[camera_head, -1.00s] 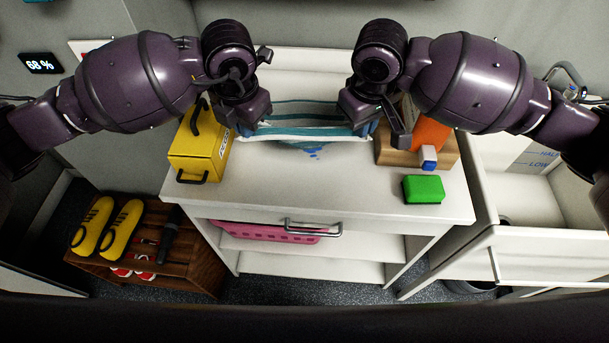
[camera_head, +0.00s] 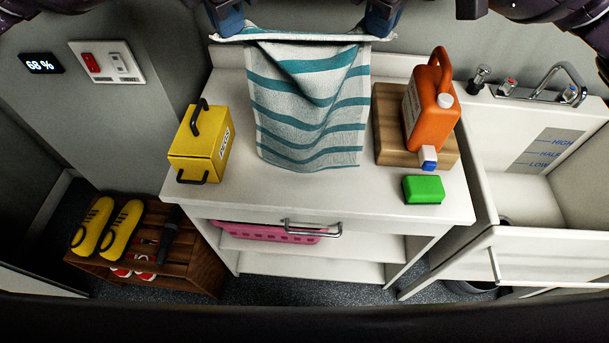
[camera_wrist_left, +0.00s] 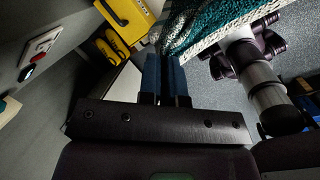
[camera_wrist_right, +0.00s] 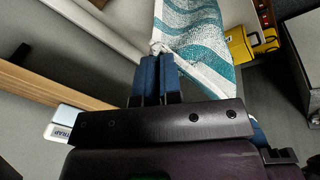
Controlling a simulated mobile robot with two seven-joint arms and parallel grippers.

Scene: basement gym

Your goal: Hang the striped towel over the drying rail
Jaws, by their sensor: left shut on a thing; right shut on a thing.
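The striped towel (camera_head: 308,105), white-grey with teal bands, hangs spread out between my grippers, in front of the white cabinet's top. My left gripper (camera_head: 229,22) is shut on its upper left corner and my right gripper (camera_head: 381,20) on its upper right corner, both at the top of the head view. The towel also shows beyond the fingers in the left wrist view (camera_wrist_left: 205,25) and the right wrist view (camera_wrist_right: 195,35). Its lower edge hangs close to the cabinet top; whether it touches is unclear. I cannot make out the drying rail in these views.
A yellow box (camera_head: 200,145) stands left of the towel on the white cabinet (camera_head: 330,198). To the right are an orange jug (camera_head: 428,115) on a wooden board (camera_head: 388,145) and a green block (camera_head: 423,189). A sink (camera_head: 525,190) is further right. A wooden shelf (camera_wrist_right: 50,88) shows near my right gripper.

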